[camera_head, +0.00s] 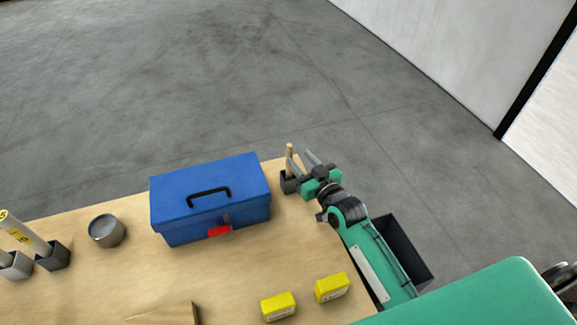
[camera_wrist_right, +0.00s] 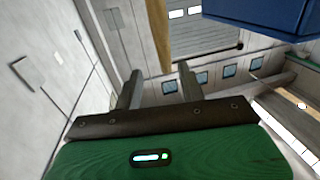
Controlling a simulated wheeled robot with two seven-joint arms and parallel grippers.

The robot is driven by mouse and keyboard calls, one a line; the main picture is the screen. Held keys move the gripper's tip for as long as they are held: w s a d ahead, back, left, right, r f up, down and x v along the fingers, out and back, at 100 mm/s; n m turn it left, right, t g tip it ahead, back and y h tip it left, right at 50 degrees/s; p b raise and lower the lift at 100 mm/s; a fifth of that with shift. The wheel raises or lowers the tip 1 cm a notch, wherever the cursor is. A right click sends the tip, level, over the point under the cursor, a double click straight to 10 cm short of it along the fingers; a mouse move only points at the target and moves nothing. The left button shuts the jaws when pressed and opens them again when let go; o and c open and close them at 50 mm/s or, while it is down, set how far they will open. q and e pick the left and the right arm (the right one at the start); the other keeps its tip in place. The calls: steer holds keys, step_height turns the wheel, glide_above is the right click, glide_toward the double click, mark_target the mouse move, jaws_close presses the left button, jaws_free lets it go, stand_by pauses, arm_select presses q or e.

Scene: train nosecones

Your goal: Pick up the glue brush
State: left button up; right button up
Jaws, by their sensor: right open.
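The glue brush (camera_head: 290,152) shows as a wooden handle standing upright in a small dark holder (camera_head: 288,183) at the table's far right corner. My right gripper (camera_head: 305,158) is open right beside the handle, with its fingers pointing away from me. In the right wrist view, the handle (camera_wrist_right: 160,35) rises just beyond the two open fingertips (camera_wrist_right: 160,80). I cannot tell whether the handle is between the fingers. The brush's lower end is hidden in the holder. My left gripper is not in view.
A blue toolbox (camera_head: 208,190) stands just left of the holder. A grey cup (camera_head: 107,231) and white tubes in holders (camera_head: 52,256) are further left. Two yellow boxes (camera_head: 278,306) lie near the front right. A dark bin (camera_head: 408,250) is beside the table's right edge.

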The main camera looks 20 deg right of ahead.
mark_target(291, 153)
steer(key=p+x, duration=0.1)
steer(key=x, duration=0.1)
steer(key=p+x, duration=0.1)
steer(key=x, duration=0.1)
steer(key=shift+w+a+f, duration=0.1)
steer(key=shift+w+a, duration=0.05)
steer(key=shift+a, duration=0.3)
steer(key=shift+w+a+f+p, duration=0.15)
steer(key=shift+w+p, duration=0.15)
steer(key=shift+w, duration=0.4)
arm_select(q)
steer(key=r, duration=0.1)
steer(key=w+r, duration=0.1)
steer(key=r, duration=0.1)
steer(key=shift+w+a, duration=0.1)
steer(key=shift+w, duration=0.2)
arm_select(e)
jaws_close()
